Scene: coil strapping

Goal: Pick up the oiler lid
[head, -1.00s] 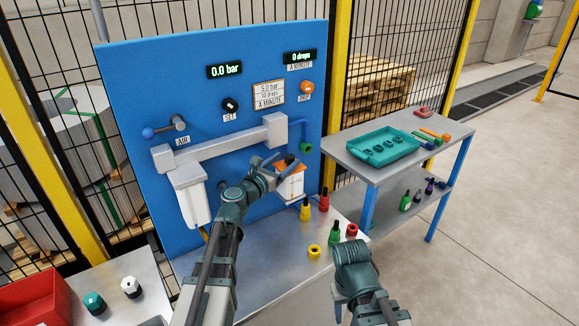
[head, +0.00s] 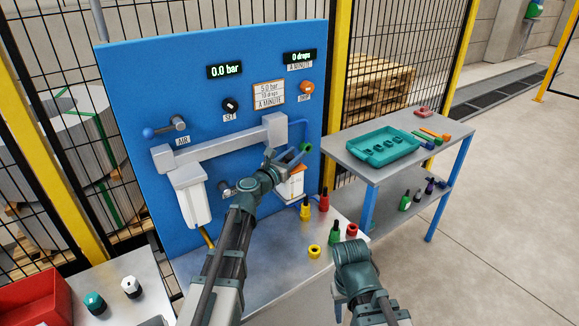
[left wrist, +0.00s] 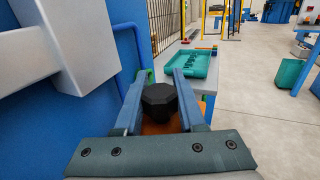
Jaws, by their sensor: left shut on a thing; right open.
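The oiler lid is a black, faceted cap (left wrist: 160,102), held between the two blue-grey fingers of my left gripper (left wrist: 158,100) in the left wrist view. An orange surface shows just below it; whether the lid is clear of it I cannot tell. In the head view my left gripper (head: 285,158) is at the oiler (head: 291,184), a pale body with an orange top at the right end of the grey pipe, and its fingers mostly hide the lid. My right gripper (head: 338,292) is open, low at the bench's front right, largely hidden by its own wrist.
Yellow, red and green bottles (head: 324,201) stand on the bench right of the oiler, with a yellow ring (head: 314,251) in front. A blue pipe (head: 303,133) runs close beside the gripper. A side table holds a teal tray (head: 358,156).

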